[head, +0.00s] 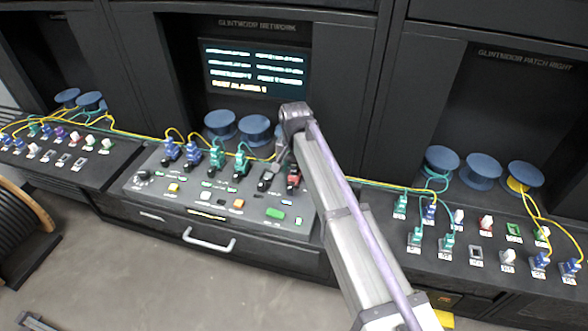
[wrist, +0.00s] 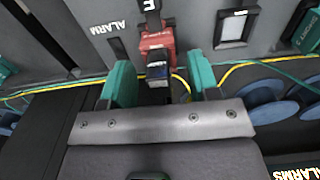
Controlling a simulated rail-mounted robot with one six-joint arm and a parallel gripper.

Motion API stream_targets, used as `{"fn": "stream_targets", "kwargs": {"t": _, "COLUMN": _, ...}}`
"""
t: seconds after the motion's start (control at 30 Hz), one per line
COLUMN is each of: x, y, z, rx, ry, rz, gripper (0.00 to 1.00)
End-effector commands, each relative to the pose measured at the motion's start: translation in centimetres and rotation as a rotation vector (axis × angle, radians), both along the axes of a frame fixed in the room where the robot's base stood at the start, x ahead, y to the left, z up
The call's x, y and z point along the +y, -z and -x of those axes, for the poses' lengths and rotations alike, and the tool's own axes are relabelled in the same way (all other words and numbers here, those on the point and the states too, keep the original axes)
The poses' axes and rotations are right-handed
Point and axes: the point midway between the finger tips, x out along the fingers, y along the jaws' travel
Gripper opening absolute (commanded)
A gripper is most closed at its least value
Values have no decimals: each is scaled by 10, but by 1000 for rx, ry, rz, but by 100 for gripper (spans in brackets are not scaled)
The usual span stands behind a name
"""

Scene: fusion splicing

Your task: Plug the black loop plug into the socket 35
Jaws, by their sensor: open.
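My gripper (wrist: 161,64) is open in the wrist view, its two teal fingers apart. Between them is a red connector body (wrist: 157,40) with a dark, nearly black end (wrist: 157,73); gaps show on both sides, so it is not gripped. Whether this dark part is the black loop plug, I cannot tell. In the head view the red connector (head: 293,180) stands at the right of the middle console, below the end of my arm, which largely hides my gripper. A black piece (head: 265,183) sits left of it. Socket numbers are too small to read, so socket 35 cannot be picked out.
Blue and teal plugs (head: 241,164) stand left of the red connector. Blue spools (head: 254,128) and yellow cables lie behind. A framed socket (wrist: 235,28) is beside the connector in the wrist view. The right console (head: 490,225) holds several plugs and sockets.

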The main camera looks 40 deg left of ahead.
Motion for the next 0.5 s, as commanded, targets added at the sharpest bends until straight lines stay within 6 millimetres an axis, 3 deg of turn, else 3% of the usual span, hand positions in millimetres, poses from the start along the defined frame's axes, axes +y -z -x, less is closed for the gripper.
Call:
{"fn": "stream_targets", "kwargs": {"t": 0.2, "x": 0, "y": 0, "z": 0, "rx": 0, "ry": 0, "rz": 0, "gripper": 55}}
{"fn": "stream_targets", "kwargs": {"t": 0.5, "x": 0, "y": 0, "z": 0, "rx": 0, "ry": 0, "rz": 0, "gripper": 27}}
